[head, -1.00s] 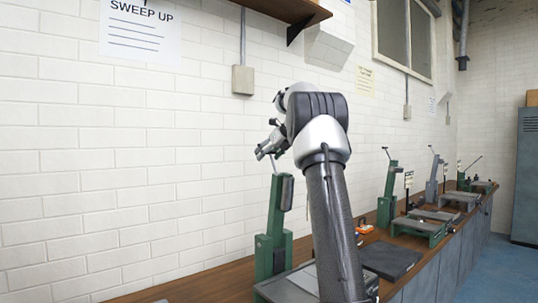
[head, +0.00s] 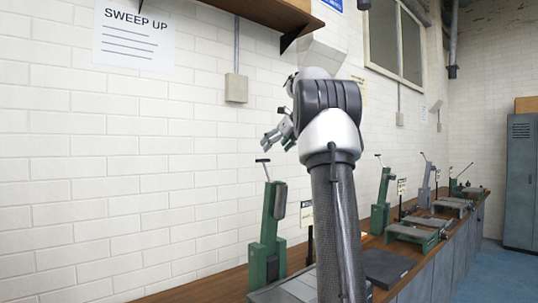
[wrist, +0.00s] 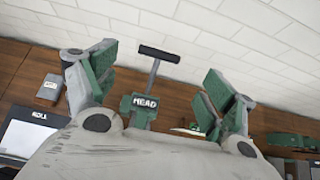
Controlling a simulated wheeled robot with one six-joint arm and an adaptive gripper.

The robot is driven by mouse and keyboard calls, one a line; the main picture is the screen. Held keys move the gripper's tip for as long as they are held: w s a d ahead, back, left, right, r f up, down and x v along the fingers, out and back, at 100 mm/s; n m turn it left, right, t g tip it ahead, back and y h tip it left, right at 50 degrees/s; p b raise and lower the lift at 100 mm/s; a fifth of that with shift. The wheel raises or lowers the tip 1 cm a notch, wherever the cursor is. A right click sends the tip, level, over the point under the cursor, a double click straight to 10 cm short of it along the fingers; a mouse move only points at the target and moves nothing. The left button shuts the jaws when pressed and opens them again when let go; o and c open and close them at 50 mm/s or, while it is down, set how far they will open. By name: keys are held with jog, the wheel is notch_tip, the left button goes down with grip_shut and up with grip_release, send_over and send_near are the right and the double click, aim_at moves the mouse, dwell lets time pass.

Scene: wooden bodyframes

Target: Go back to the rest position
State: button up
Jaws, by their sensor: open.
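My gripper (wrist: 155,95) is open and empty in the wrist view, with its green-padded fingers spread wide to left and right. In the head view my gripper (head: 268,140) is raised in front of the white wall, above the nearest green machine (head: 268,235). It looks apart from that machine's handle. My arm stands in front of part of the bench and hides some of it.
A wooden bench (head: 195,290) runs along the white brick wall (head: 90,190). Several more machines, including a green one (head: 381,205), stand farther along it. A wooden shelf (head: 268,12) hangs above. A grey locker (head: 520,185) stands at the far right; blue floor (head: 478,270) lies clear before it.

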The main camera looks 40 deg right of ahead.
jog(key=shift+s+r, duration=0.4)
jog(key=shift+s, duration=0.1)
